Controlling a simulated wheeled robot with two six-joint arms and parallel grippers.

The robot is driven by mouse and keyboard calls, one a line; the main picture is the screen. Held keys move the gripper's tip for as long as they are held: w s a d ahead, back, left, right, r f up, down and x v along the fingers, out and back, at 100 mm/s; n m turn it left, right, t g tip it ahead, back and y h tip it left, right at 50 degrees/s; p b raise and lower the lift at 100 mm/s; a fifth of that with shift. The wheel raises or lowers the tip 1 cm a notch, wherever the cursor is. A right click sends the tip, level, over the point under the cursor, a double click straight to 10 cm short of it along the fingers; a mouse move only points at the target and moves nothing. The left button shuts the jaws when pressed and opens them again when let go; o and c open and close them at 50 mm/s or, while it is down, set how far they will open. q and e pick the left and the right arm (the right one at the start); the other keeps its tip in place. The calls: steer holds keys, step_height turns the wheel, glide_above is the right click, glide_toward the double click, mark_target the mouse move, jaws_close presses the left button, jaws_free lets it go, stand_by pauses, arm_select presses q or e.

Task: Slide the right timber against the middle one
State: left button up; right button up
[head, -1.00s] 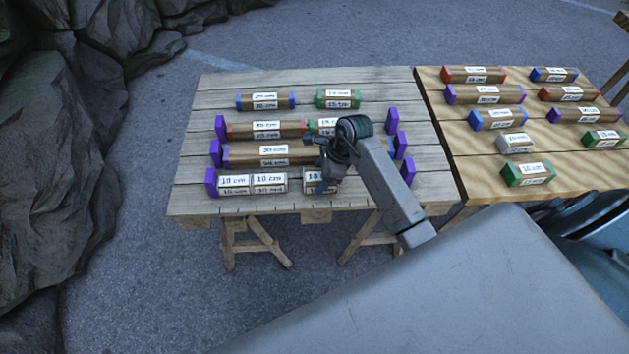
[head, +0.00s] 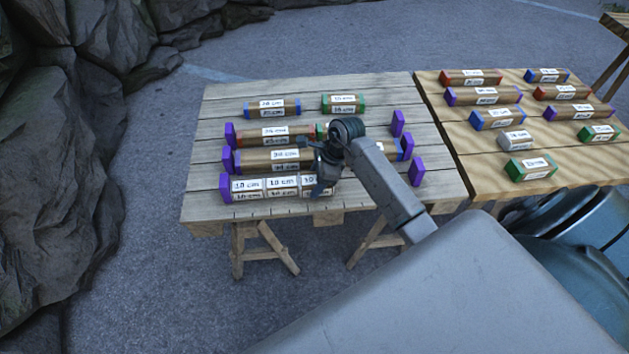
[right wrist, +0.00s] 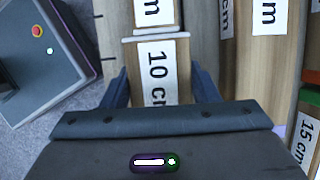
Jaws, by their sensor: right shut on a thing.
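Three short timbers labelled 10 cm lie in the front row on the left table: the left one (head: 246,185), the middle one (head: 282,182) and the right one (head: 310,181). My right gripper (head: 322,187) is shut on the right timber, and its arm hides that timber's right end. In the right wrist view the right timber (right wrist: 157,75) lies between the two fingers. The middle timber (right wrist: 153,12) is directly beyond it, in line. Only a thin pale seam shows between them; I cannot tell if they touch. My left gripper is not in view.
Purple end stops (head: 226,188) and (head: 416,171) stand at both ends of the row. A longer brown timber (head: 268,160) lies just behind it. Loose timbers lie at the back and on the right table (head: 458,123). The row's right part is free.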

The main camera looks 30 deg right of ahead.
steer(key=shift+w+a+r, duration=0.1)
steer(key=shift+a, duration=0.15)
steer(key=o, duration=1.1)
steer(key=shift+w+a, duration=0.1)
steer(key=shift+a, duration=0.05)
steer(key=shift+c, duration=0.2)
steer(key=shift+o, duration=0.2)
steer(key=shift+d+r, duration=0.3)
steer(key=v, duration=0.8)
steer(key=shift+d+r+b, duration=0.1)
steer(key=shift+r+b, duration=0.3)
steer(key=shift+s+d+r, duration=0.15)
steer(key=shift+s+r, duration=0.15)
steer(key=shift+r, duration=0.25)
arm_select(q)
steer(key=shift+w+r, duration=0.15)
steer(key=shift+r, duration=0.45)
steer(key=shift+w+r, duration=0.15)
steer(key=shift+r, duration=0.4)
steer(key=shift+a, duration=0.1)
